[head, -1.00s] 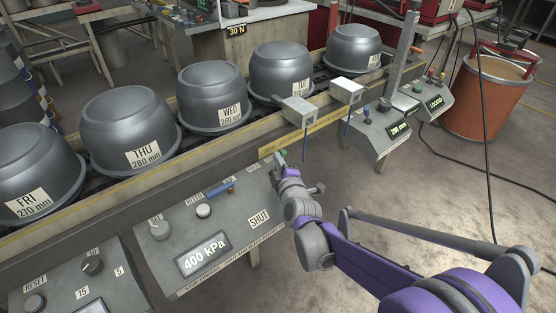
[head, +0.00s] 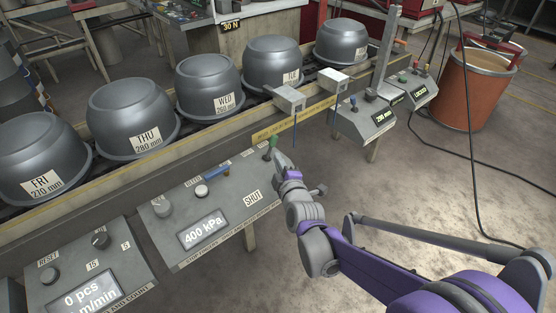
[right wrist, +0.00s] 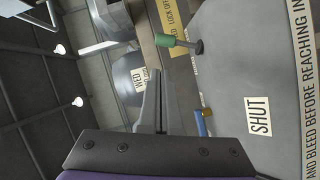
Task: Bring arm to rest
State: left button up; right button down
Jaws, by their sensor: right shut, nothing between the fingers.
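My right gripper (head: 279,158) is shut and empty. In the head view its tip is just right of a green-handled lever (head: 271,147) at the far right end of the sloping grey panel, with a small gap in the picture. My purple and grey right arm reaches in from the lower right. My left gripper is not in view.
The panel (head: 228,207) has a blue lever (head: 217,172), a SHUT label and a 400 kPa display (head: 205,232). Several grey pots (head: 209,88) stand in a row on the conveyor behind. Two sensor boxes (head: 289,98) overhang its edge.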

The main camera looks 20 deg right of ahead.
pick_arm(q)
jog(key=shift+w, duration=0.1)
pick_arm(e)
jog(key=shift+w, duration=0.1)
jog(key=s+a+f+m+g, duration=0.1)
jog(key=s+f+m+g, duration=0.35)
jog(key=s, duration=0.75)
jog(key=s+a+f+m+g+y, duration=0.1)
jog(key=s+f+m+g, duration=0.3)
jog(key=s, duration=0.7)
jog(key=s+a+f+m+g, duration=0.15)
jog(key=s+m+g, duration=0.3)
jog(key=s, duration=0.75)
pick_arm(q)
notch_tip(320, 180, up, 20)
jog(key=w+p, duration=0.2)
jog(key=p, duration=1.5)
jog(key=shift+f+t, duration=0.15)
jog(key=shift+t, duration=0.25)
pick_arm(e)
notch_tip(320, 180, up, 19)
jog(key=w+t, duration=0.2)
jog(key=shift+w+d+m, duration=0.25)
jog(key=shift+d+m, duration=0.05)
jog(key=shift+d, duration=0.05)
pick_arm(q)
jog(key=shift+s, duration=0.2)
pick_arm(e)
jog(key=shift+s, duration=0.15)
